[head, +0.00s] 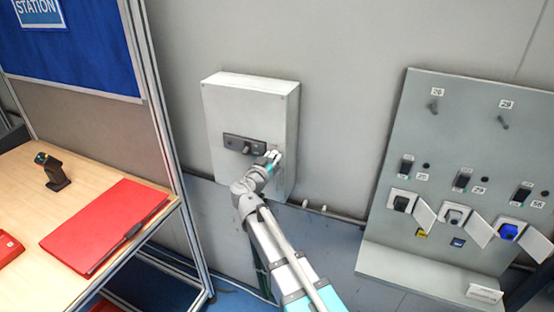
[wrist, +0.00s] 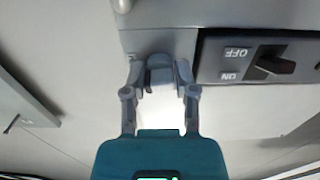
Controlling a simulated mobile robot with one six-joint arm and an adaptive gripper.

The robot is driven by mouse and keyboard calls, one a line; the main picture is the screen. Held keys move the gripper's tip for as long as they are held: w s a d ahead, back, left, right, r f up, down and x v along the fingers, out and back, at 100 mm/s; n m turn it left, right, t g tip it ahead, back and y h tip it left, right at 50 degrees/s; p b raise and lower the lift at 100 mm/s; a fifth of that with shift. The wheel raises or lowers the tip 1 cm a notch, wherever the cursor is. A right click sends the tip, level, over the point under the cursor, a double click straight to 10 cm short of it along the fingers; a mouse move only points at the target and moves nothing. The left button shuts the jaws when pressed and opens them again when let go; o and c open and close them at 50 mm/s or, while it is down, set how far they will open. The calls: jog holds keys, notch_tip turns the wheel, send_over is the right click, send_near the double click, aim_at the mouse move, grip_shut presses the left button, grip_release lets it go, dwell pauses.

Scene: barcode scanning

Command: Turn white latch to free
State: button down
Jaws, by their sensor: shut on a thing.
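A light grey box (head: 250,100) is fixed to the wall, with a dark switch panel (head: 243,145) on its front. My gripper (head: 270,158) is at the right part of the box front, beside the panel. In the wrist view my gripper (wrist: 159,78) has its two fingers closed around a small pale grey piece, which looks like the latch (wrist: 159,62). The fingers cover much of it, and I cannot read its turn angle. The panel in the wrist view (wrist: 258,57) shows a black knob (wrist: 276,65) and upside-down ON and OFF labels.
A grey board (head: 440,130) with switches, sockets and open flaps stands to the right. A wooden table (head: 25,190) at left bears a red folder (head: 105,225) and a black scanner (head: 52,172). A metal frame post (head: 165,120) stands between table and box.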

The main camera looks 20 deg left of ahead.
jog(key=shift+n, duration=0.3)
jog(key=n, duration=0.3)
jog(key=shift+r, duration=0.1)
jog(key=n, duration=0.5)
jog(key=shift+a, duration=0.1)
jog(key=n, duration=0.4)
jog(key=shift+n, duration=0.3)
jog(key=n, duration=0.4)
jog(key=shift+n, duration=0.3)
jog(key=shift+c, duration=2.1)
grip_release()
